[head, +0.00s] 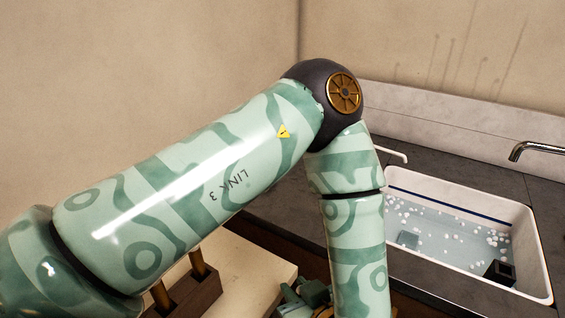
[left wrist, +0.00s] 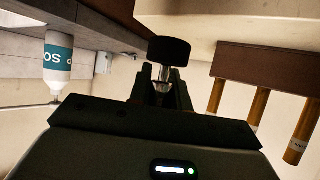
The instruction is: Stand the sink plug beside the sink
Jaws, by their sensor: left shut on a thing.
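In the left wrist view my left gripper (left wrist: 164,92) is shut on the sink plug (left wrist: 169,51), a wide black disc on a short metal stem. The stem sits between the fingers and the disc sticks out past the fingertips. The plug is not clear in the head view, where my left arm fills the middle. The sink (head: 543,260) is a white basin with a dark blue line inside, at the right of the head view. It holds water with foam. My right gripper is not in view.
A dark grey counter (head: 427,272) surrounds the sink, with a metal tap (head: 537,148) behind. A dark block (head: 499,271) sits in the basin. A wooden block (head: 190,293) with handles stands at bottom left. The left wrist view shows a white bottle (left wrist: 59,62) with a teal label.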

